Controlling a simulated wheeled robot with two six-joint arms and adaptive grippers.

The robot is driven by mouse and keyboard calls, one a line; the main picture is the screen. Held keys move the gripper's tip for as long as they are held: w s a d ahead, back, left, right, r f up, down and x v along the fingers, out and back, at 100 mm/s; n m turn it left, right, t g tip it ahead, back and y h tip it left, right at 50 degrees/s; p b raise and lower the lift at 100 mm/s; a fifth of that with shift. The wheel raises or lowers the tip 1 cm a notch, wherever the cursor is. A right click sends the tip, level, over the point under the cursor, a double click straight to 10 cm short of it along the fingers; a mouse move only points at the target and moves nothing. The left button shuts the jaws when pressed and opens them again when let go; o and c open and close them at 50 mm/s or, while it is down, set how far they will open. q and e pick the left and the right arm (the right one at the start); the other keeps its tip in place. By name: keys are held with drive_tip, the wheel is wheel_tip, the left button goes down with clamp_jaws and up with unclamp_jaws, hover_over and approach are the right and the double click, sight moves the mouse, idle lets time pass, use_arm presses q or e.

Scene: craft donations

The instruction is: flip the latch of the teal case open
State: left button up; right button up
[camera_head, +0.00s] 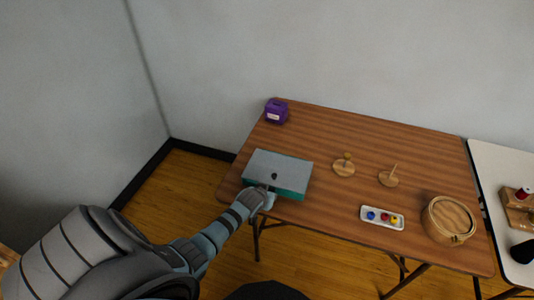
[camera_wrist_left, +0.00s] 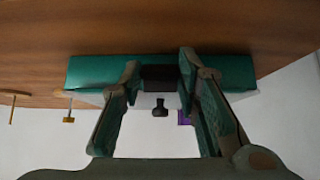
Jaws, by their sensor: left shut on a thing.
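The teal case (camera_head: 290,190) with a grey lid (camera_head: 280,163) lies at the left front of the wooden table, its lid down. A small dark knob (camera_head: 274,176) stands on the lid; it also shows in the left wrist view (camera_wrist_left: 160,107). My left gripper (camera_head: 268,193) is at the case's front side. In the left wrist view its fingers (camera_wrist_left: 160,72) are on both sides of the dark latch (camera_wrist_left: 158,77) on the teal front (camera_wrist_left: 95,70), shut on it. In the head view the gripper hides the latch. My right gripper is not in view.
A purple box (camera_head: 276,112) stands at the back left of the table (camera_head: 320,130). Two wooden stands (camera_head: 344,165) (camera_head: 389,179), a white tray (camera_head: 368,223) with coloured pieces and a round wooden box (camera_head: 448,220) are to the right. A white table (camera_head: 495,165) adjoins at right.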

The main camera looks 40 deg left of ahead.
use_arm(q)
drive_tip(key=shift+w+r+g+h+p, duration=0.15)
drive_tip(key=shift+r+g+h+p, duration=0.15)
drive_tip(key=shift+r+g+p, duration=0.5)
drive_tip(key=shift+f+g, duration=0.2)
drive_tip(key=shift+g, duration=0.4)
drive_tip(key=shift+w+a+g+h+b, duration=0.15)
drive_tip(key=shift+g+h+b, duration=0.4)
drive_tip(key=shift+g, duration=0.35)
drive_tip(key=shift+r+g+h+b, duration=0.25)
drive_tip(key=shift+g+b, duration=0.45)
drive_tip(key=shift+g, duration=0.1)
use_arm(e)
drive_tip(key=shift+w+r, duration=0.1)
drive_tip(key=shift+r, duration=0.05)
use_arm(q)
drive_tip(key=o, duration=1.2)
drive_tip(key=shift+c, duration=0.2)
drive_tip(key=shift+w+r, duration=0.1)
drive_tip(key=shift+r, duration=0.05)
